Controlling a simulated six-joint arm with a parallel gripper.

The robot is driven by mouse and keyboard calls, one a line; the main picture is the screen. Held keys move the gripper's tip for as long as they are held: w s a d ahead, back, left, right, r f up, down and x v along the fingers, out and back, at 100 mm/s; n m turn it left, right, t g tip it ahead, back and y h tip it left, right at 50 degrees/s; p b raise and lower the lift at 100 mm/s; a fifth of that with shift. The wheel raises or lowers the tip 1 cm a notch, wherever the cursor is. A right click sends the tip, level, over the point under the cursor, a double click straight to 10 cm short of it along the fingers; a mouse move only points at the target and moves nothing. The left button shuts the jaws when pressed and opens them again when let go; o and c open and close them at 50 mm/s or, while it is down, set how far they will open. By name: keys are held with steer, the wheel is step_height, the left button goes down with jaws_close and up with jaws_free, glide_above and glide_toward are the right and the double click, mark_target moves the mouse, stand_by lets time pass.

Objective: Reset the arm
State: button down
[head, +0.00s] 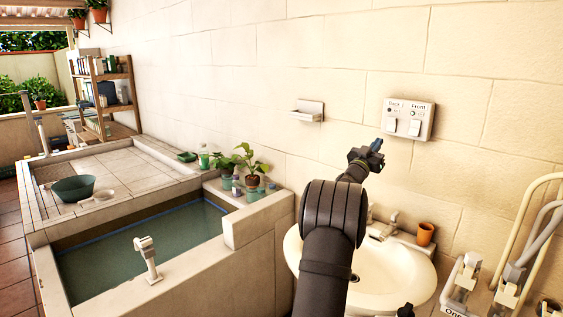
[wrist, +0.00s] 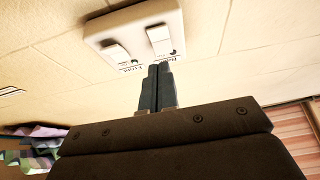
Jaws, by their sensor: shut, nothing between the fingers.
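My gripper (head: 376,146) is at the end of my raised arm, in front of the tiled wall and just left of and below a white switch panel (head: 429,130). In the wrist view the two fingers (wrist: 157,88) are pressed together with nothing between them. The panel (wrist: 182,32) shows there upside down, beyond the fingertips, with two white rocker switches. In the head view its labels look like "Back" over the left switch (head: 391,125) and "Front" over the right switch (head: 415,127). I cannot tell from these views whether the fingertips touch the panel.
Pipes and levers (head: 468,275) stand at the right. A water-filled tub (head: 130,250) and potted plants (head: 252,180) are at the left. A soap dish (head: 307,111) is on the wall.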

steer(key=shift+g+y, duration=0.5)
steer(key=shift+s+a+r, duration=0.1)
steer(key=shift+a+r, duration=0.05)
steer(key=shift+r, duration=0.85)
steer(key=shift+s+a+r, duration=0.1)
steer(key=shift+r, duration=0.9)
